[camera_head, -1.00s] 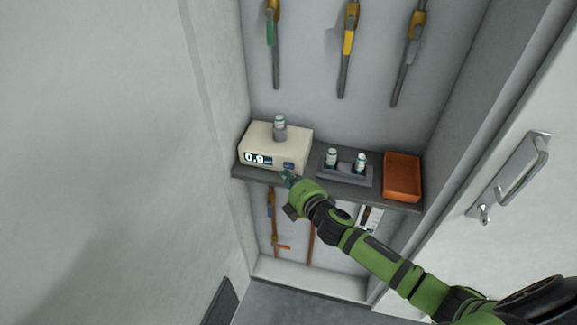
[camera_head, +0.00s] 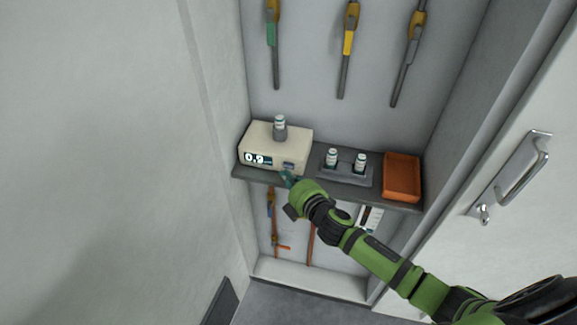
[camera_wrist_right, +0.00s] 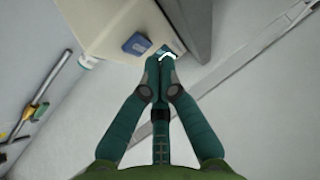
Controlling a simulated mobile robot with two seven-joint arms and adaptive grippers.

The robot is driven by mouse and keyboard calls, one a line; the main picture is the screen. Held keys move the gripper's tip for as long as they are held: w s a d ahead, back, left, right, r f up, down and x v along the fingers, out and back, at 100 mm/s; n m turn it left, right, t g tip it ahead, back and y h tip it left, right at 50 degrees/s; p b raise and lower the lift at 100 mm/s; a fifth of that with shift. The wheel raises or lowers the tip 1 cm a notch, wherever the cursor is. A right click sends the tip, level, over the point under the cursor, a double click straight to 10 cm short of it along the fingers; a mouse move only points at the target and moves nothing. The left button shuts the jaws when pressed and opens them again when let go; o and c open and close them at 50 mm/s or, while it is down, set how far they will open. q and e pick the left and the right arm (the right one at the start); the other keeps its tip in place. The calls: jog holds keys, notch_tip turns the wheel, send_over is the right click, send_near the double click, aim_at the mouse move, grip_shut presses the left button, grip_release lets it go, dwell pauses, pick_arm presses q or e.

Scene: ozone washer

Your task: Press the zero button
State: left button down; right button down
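The cream analyzer box (camera_head: 275,139) stands on the left of the shelf. Its lit display (camera_head: 257,158) seems to read 0.9, though the digits are small. A blue button (camera_head: 288,165) sits on its front, right of the display; the button also shows in the right wrist view (camera_wrist_right: 136,44). My right gripper (camera_head: 287,178) is just below the button, its fingers closed together and empty. In the right wrist view its fingertips (camera_wrist_right: 161,55) are close beside the button, near a bright lit patch. I cannot tell whether they touch the box. My left gripper is not in view.
A vial (camera_head: 279,124) stands in the holder on top of the box. To the right are a grey rack (camera_head: 345,178) with two vials and an orange tray (camera_head: 402,178). The shelf (camera_head: 385,203) is narrow. A door with a handle (camera_head: 512,178) is at right.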

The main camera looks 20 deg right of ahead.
jog(key=shift+w+d, duration=0.1)
jog(key=shift+w, duration=0.05)
jog(key=shift+w+d, duration=0.15)
jog(key=shift+w, duration=0.1)
jog(key=shift+w+d, duration=0.2)
jog(key=shift+w, duration=0.1)
dwell(1.0)
jog(key=shift+s, duration=0.1)
jog(key=shift+s+a, duration=0.4)
jog(key=shift+s, duration=0.15)
jog(key=s+a, duration=0.1)
jog(key=s, duration=0.1)
jog(key=s+a+p, duration=0.1)
jog(key=s+a, duration=0.1)
jog(key=shift+s, duration=0.1)
dwell(0.4)
